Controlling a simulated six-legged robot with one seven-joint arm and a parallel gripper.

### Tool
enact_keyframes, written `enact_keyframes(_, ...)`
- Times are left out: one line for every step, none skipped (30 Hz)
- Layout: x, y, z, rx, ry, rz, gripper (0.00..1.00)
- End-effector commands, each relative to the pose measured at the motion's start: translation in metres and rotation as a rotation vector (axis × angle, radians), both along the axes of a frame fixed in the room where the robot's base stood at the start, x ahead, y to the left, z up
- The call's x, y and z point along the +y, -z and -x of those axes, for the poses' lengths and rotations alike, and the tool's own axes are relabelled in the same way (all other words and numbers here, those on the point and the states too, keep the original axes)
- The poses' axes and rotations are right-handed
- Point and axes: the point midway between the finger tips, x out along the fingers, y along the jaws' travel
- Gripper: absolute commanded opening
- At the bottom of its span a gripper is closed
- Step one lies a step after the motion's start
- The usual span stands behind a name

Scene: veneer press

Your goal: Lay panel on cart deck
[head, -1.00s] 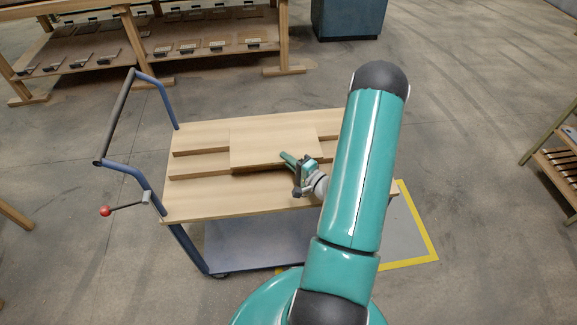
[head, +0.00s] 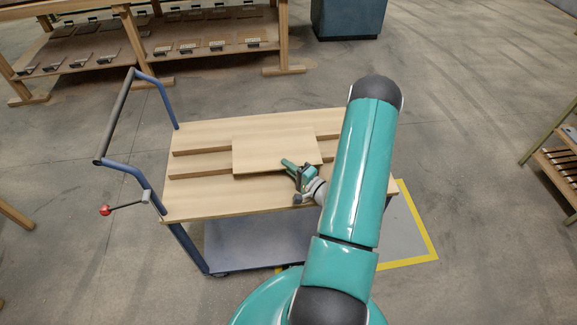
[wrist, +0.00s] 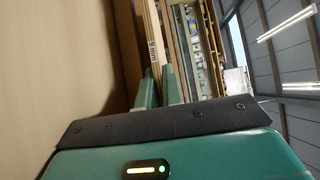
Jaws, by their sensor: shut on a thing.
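The panel (head: 276,153) is a pale, flat rectangular board, lying level over the two raised wooden strips in the middle of the cart deck (head: 232,202). I cannot tell whether it touches the strips or hangs just above them. My gripper (head: 297,168) is at the panel's near right edge and is shut on it. In the wrist view the panel (wrist: 154,40) shows edge-on, marked "9 mm", between the fingertips of my gripper (wrist: 158,88). The deck is pale wood; its right end is partly hidden behind my arm.
The cart has a blue frame with a push handle (head: 115,112) at left and a red-knobbed lever (head: 105,210). A wooden rack (head: 150,62) with several small pieces stands behind. A blue bin (head: 350,18) is at the back, another rack (head: 560,160) at right. Yellow tape marks the floor.

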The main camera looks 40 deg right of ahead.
Motion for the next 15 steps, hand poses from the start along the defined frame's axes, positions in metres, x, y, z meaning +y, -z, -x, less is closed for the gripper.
enact_keyframes(0.0011,0.0058,0.0009,0.011,0.001,0.000,0.00)
enact_keyframes(0.0011,0.0060,0.0009,0.012,0.001,0.000,0.00)
enact_keyframes(0.0014,0.0070,0.0013,0.015,0.001,-0.001,0.10)
enact_keyframes(0.0015,0.0074,0.0014,0.016,0.001,-0.001,0.16)
enact_keyframes(0.0015,0.0078,0.0014,0.017,0.001,-0.001,0.22)
enact_keyframes(0.0016,0.0083,0.0016,0.018,0.001,-0.001,0.30)
enact_keyframes(0.0017,0.0086,0.0016,0.019,0.001,-0.001,0.30)
enact_keyframes(0.0017,0.0088,0.0016,0.019,0.001,-0.001,0.30)
enact_keyframes(0.0017,0.0088,0.0016,0.020,0.001,-0.001,0.30)
enact_keyframes(0.0016,0.0088,0.0017,0.020,0.001,0.000,0.30)
enact_keyframes(0.0015,0.0088,0.0017,0.020,0.001,0.000,0.30)
enact_keyframes(0.0015,0.0089,0.0016,0.020,0.002,0.000,0.30)
enact_keyframes(0.0014,0.0088,0.0016,0.020,0.002,0.001,0.30)
enact_keyframes(0.0013,0.0087,0.0016,0.020,0.002,0.001,0.30)
enact_keyframes(0.0012,0.0081,0.0016,0.020,0.002,0.002,0.30)
